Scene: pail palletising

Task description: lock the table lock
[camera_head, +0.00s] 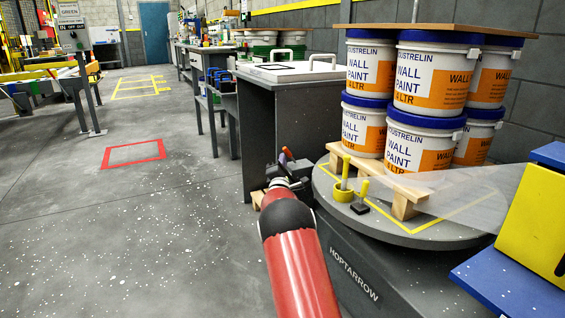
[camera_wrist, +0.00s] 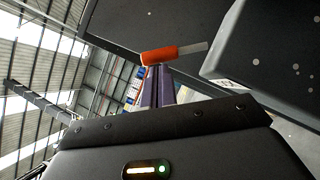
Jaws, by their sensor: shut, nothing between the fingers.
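The round grey turntable (camera_head: 430,236) stands at the right in the head view. In the wrist view an orange handle on a grey rod (camera_wrist: 172,54) lies across the tips of my gripper (camera_wrist: 157,72); I take it for the table lock's lever. My gripper is shut with nothing in it, its fingertips close to the handle; I cannot tell whether they touch. In the head view my gripper (camera_head: 284,158) is beside the turntable's left edge, partly hidden by my red arm. Whether the lever stands locked is not clear.
A pallet (camera_head: 404,208) of stacked paint pails (camera_head: 428,147) stands on the turntable. Two yellow pegs (camera_head: 345,186) are near its front left edge. A grey cabinet (camera_head: 263,122) stands close behind my gripper. The floor at the left is clear.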

